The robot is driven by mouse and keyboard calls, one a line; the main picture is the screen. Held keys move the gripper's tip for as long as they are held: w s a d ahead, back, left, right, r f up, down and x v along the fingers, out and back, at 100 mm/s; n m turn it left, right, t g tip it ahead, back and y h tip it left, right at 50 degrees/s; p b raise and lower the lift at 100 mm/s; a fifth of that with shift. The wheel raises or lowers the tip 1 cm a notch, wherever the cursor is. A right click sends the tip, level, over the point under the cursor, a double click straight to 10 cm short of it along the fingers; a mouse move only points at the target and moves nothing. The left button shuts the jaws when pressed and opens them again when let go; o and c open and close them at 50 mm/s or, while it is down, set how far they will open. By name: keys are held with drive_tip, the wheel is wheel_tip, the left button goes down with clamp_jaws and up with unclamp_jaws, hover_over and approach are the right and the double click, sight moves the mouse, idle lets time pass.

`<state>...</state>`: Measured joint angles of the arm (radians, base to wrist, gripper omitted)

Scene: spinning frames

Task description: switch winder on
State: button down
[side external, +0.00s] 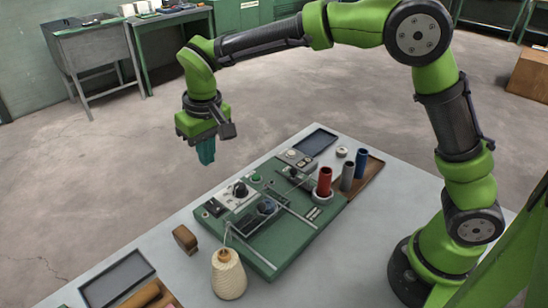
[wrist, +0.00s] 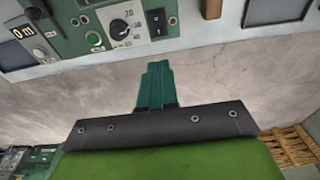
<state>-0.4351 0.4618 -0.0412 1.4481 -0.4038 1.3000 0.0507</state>
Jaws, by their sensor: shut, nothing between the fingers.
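The winder is a green machine (side external: 262,245) on the grey table, with a pale panel and a black knob (side external: 240,189). I cannot tell which way the rocker is set. My gripper (side external: 206,158) is shut and empty, in the air beyond the table's far edge, left of the winder. Its teal fingers (wrist: 157,70) point toward the panel in the wrist view.
A thread cone (side external: 229,275) stands at the winder's near end, with a brown block (side external: 185,239) and dark tray (side external: 117,279) to its left. Red (side external: 324,181), grey (side external: 347,176) and blue (side external: 361,162) tubes stand at the far right. Open floor lies under my gripper.

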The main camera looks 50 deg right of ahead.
sight(211, 202)
drive_tip(key=f, duration=0.4)
drive_tip(key=w+f, duration=0.1)
drive_tip(key=f, duration=0.8)
drive_tip(key=shift+w, duration=0.4)
drive_tip(key=shift+w+f, duration=0.1)
drive_tip(key=shift+f, duration=0.25)
drive_tip(key=shift+s+r, duration=0.3)
drive_tip(key=shift+s, duration=0.55)
wheel_tip(211, 202, up, 14)
drive_tip(key=s, duration=0.2)
